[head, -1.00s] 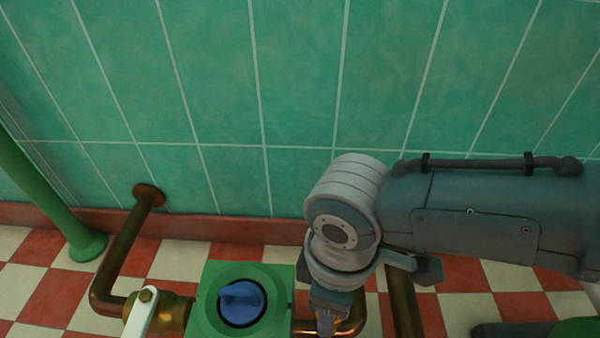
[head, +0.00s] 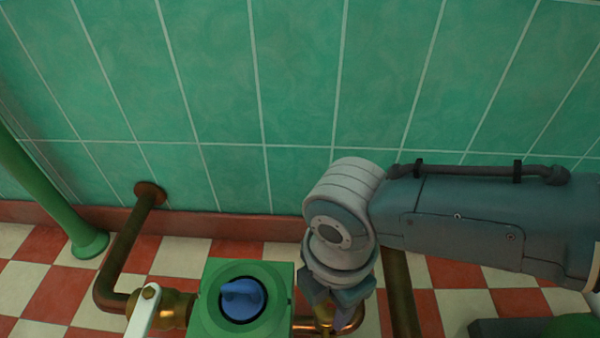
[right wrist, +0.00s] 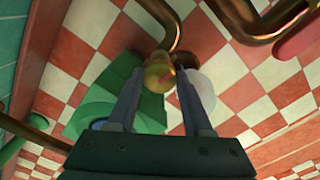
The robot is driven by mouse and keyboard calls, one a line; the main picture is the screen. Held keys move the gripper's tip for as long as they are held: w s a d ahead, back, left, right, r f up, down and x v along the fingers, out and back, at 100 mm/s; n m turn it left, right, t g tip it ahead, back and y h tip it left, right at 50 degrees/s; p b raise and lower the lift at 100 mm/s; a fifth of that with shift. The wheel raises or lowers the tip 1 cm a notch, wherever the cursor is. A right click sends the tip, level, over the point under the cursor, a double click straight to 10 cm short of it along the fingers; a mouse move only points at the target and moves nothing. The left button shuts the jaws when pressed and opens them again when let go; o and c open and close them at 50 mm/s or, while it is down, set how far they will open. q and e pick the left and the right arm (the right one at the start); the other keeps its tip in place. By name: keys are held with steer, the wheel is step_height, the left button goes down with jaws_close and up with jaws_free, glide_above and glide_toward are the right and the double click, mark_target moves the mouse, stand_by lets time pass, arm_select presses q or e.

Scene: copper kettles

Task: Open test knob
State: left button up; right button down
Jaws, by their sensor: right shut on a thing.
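My right gripper (head: 333,312) points down just right of the green box (head: 272,327) in the head view. In the right wrist view, the two fingers of my right gripper (right wrist: 160,82) are shut on a small yellow brass knob (right wrist: 158,74), one finger on each side. In the head view the brass knob (head: 325,313) is mostly hidden by the fingers. A blue knob (head: 242,298) sits on top of the green box, apart from the gripper. My left gripper is not in view.
A copper pipe (head: 120,255) with a white lever (head: 142,313) joins the box on the left. Another pipe (head: 400,290) runs close right of my wrist. A green post (head: 45,195) stands far left. The tiled wall (head: 300,80) is behind.

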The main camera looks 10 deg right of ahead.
mark_target(328, 304)
steer(key=shift+n, duration=0.8)
steer(key=shift+c, duration=1.5)
jaws_free()
step_height(328, 304, up, 10)
steer(key=p, duration=0.8)
